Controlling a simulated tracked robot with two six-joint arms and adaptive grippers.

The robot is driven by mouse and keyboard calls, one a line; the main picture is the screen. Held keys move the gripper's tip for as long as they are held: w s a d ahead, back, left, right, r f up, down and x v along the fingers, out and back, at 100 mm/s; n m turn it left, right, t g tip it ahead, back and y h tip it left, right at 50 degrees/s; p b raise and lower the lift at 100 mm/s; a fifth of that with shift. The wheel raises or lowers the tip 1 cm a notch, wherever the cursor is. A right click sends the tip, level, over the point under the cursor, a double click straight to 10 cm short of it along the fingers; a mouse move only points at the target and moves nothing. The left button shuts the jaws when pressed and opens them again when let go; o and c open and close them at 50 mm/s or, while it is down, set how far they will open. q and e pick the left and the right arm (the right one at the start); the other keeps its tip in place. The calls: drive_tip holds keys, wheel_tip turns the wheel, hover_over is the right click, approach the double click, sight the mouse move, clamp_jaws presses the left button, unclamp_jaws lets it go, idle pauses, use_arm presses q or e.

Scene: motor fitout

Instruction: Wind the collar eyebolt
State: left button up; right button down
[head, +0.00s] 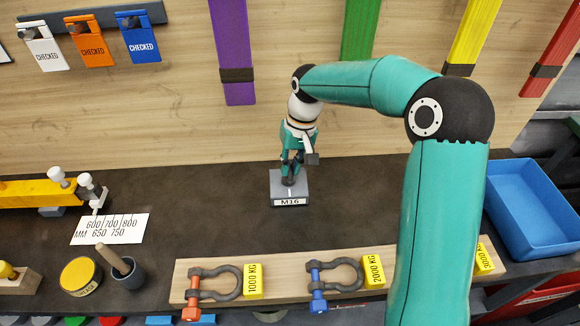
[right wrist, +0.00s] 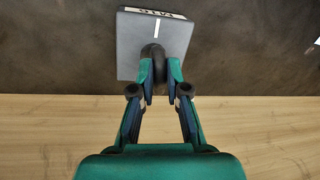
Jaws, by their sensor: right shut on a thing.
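The collar eyebolt (right wrist: 153,52) is a dark part standing on a grey block (head: 275,185) labelled M16, on the dark bench top. In the head view my right gripper (head: 290,172) reaches down over the block and mostly hides the eyebolt. In the right wrist view my right gripper (right wrist: 159,75) has its two green fingers shut on the eyebolt, one on each side. A white line marks the top of the block (right wrist: 157,28). The thread is hidden. My left gripper is not in view.
A wooden rack (head: 222,269) with several shackles and yellow weight tags lies in front. A blue tray (head: 530,205) stands at the right. A yellow tool (head: 30,193), a size card (head: 85,237), a yellow tin (head: 81,277) and a dark pot (head: 128,275) are at the left. Bench around the block is clear.

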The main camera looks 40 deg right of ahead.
drive_tip(key=shift+a+m, duration=0.1)
drive_tip(key=shift+m, duration=0.5)
drive_tip(key=shift+w+r, duration=0.1)
drive_tip(key=c, duration=1.2)
unclamp_jaws()
drive_tip(key=r, duration=0.4)
drive_tip(key=d+r, duration=0.1)
drive_tip(key=r, duration=0.2)
drive_tip(key=s+r, duration=0.1)
drive_tip(key=r, duration=0.3)
drive_tip(key=shift+d+r, duration=0.35)
drive_tip(key=shift+d, duration=0.05)
